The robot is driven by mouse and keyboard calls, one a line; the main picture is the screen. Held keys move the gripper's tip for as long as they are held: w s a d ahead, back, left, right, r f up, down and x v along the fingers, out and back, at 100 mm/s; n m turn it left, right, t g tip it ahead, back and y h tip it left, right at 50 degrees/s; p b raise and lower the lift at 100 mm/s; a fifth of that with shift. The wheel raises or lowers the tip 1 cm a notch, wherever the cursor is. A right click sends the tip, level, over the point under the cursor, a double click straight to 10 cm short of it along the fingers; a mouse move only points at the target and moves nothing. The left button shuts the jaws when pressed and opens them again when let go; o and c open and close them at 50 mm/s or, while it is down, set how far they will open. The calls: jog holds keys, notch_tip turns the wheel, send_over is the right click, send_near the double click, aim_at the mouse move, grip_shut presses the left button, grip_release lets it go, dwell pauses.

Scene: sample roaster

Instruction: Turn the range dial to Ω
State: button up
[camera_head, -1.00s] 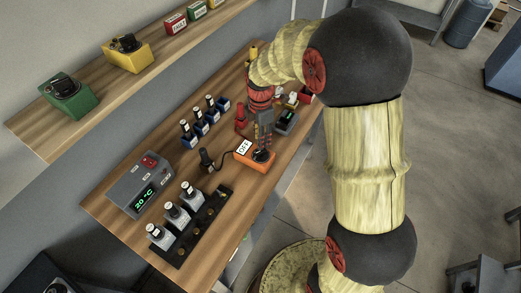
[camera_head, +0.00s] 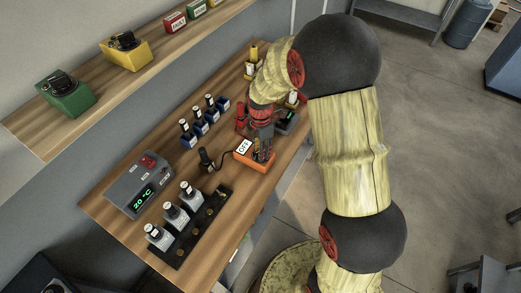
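An orange meter (camera_head: 254,164) lies on the wooden bench, with a pale display (camera_head: 244,147) that seems to read OFF. A black cable runs from it to a dark probe-like piece (camera_head: 205,160) on its left. My gripper (camera_head: 262,154) points down over the right part of the meter, at the place of the dial. The dial is hidden behind the fingers, so its pointer cannot be read. The fingers are too small and dark to tell whether they are open or shut on the dial.
A grey box reading 20 °C (camera_head: 140,185) stands at the left of the bench. White-labelled bottles stand in a black rack (camera_head: 190,240) at the front. Blue holders (camera_head: 200,128) stand behind the meter. A shelf (camera_head: 30,134) with green and yellow devices runs above.

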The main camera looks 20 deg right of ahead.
jog(key=shift+c, duration=0.7)
grip_shut()
jog(key=shift+m, duration=0.3)
jog(key=m+p, duration=0.1)
jog(key=m, duration=0.5)
jog(key=shift+r+p, duration=0.1)
jog(key=shift+p, duration=0.3)
jog(key=m+p, duration=0.1)
jog(key=m, duration=0.4)
jog(key=shift+w+m, duration=0.1)
jog(key=shift+m, duration=0.2)
jog(key=shift+d+m+p, duration=0.1)
jog(key=shift+m+p, duration=0.2)
jog(key=shift+m, duration=2.8)
jog(key=shift+o, duration=0.7)
grip_release()
